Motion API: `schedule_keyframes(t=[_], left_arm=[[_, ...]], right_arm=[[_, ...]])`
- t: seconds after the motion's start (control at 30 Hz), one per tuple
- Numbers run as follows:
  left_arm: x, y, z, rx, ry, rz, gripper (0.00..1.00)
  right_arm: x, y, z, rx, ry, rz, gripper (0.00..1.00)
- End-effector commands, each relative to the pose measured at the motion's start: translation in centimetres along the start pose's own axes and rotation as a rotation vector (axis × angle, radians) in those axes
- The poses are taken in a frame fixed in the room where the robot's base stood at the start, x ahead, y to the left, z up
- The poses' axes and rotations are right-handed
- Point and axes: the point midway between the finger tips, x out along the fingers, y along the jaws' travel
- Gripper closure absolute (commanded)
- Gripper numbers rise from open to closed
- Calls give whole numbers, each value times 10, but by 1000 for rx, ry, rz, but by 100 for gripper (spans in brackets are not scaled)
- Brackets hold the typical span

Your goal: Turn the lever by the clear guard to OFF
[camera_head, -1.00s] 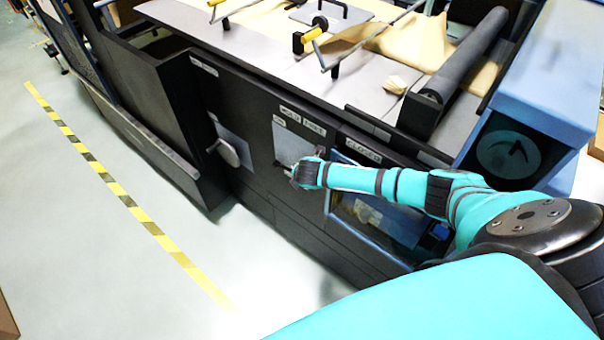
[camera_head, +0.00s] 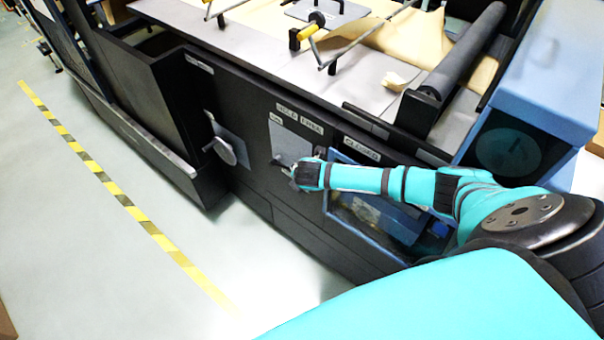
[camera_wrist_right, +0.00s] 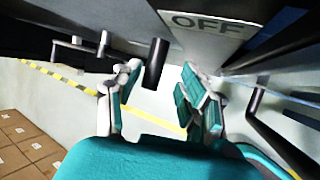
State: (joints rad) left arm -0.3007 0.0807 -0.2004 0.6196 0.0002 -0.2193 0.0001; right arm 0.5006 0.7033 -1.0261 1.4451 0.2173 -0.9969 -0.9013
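The lever shows in the right wrist view as a dark cylindrical handle (camera_wrist_right: 155,63) below a plate marked OFF (camera_wrist_right: 208,24). In the head view the grey lever plate (camera_head: 288,138) is on the black machine front, left of the clear guard (camera_head: 372,218) in its blue frame. My right gripper (camera_head: 286,173) is at the lower edge of that plate and hides part of the lever. In the right wrist view this gripper (camera_wrist_right: 160,72) is open. The handle stands between its fingertips, with gaps visible on both sides. My left gripper is out of view.
A round grey knob (camera_head: 225,150) on another plate is left of the lever. A black bin-like housing (camera_head: 150,110) juts out further left. The floor in front is clear, with a yellow-black stripe (camera_head: 130,208). Stacked cartons (camera_wrist_right: 25,150) show in the wrist view.

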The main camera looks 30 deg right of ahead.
Motion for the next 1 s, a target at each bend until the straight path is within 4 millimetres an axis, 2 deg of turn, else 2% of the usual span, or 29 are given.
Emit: schedule_keyframes(t=[0.2,0.33,0.9,1.0], left_arm=[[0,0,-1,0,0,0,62],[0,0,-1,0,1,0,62],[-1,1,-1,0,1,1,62],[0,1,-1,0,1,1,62]], right_arm=[[-34,4,1,1,0,10,58],[-46,5,1,2,0,11,58],[-50,7,1,3,-1,13,58],[-51,6,-4,11,7,13,58]])
